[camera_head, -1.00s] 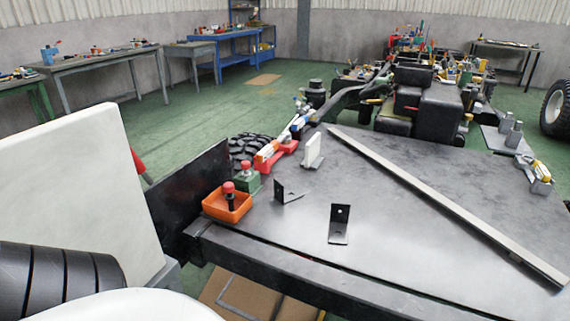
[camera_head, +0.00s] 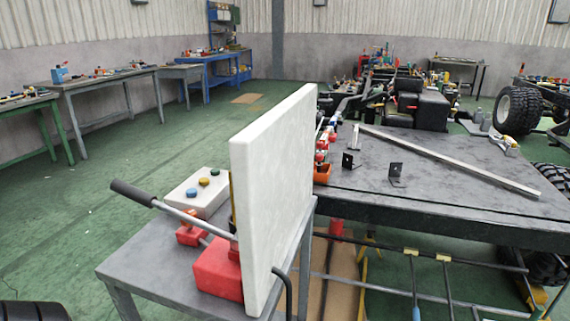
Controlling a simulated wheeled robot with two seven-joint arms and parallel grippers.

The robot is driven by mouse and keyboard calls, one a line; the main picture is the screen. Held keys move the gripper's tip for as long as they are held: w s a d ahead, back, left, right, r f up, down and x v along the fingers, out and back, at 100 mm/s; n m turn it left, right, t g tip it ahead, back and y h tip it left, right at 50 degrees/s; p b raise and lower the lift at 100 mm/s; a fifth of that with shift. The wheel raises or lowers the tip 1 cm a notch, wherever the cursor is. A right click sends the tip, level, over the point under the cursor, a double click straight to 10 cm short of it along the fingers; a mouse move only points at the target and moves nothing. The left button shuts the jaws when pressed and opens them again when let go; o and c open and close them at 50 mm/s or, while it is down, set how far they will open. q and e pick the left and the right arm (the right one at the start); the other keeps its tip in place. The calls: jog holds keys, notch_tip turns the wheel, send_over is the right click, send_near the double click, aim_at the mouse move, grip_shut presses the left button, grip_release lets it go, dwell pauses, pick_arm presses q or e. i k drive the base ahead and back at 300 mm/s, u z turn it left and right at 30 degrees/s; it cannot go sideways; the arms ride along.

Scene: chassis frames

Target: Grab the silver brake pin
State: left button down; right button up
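I cannot pick out a silver brake pin for certain in the head view. A lever with a silver shaft and black grip (camera_head: 150,200) slants above a small grey table (camera_head: 140,262), beside a red block (camera_head: 217,270). An upright white panel (camera_head: 275,190) stands there and hides part of what is behind it. A long silver bar (camera_head: 450,160) lies across the dark worktable (camera_head: 440,205) to the right. Neither of my grippers is in view.
A control box with coloured buttons (camera_head: 199,190) sits on the small table. Two black brackets, one of them here (camera_head: 396,173), and an orange tray (camera_head: 322,174) are on the worktable. Open green floor (camera_head: 90,190) lies to the left, with benches along the wall.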

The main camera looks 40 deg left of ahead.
aim_at(319, 144)
jog(key=k, duration=0.4)
jog(key=u, duration=3.4)
jog(key=i, duration=3.65)
jog(key=z, duration=2.45)
jog(key=i, duration=4)
jog(key=z, duration=0.3)
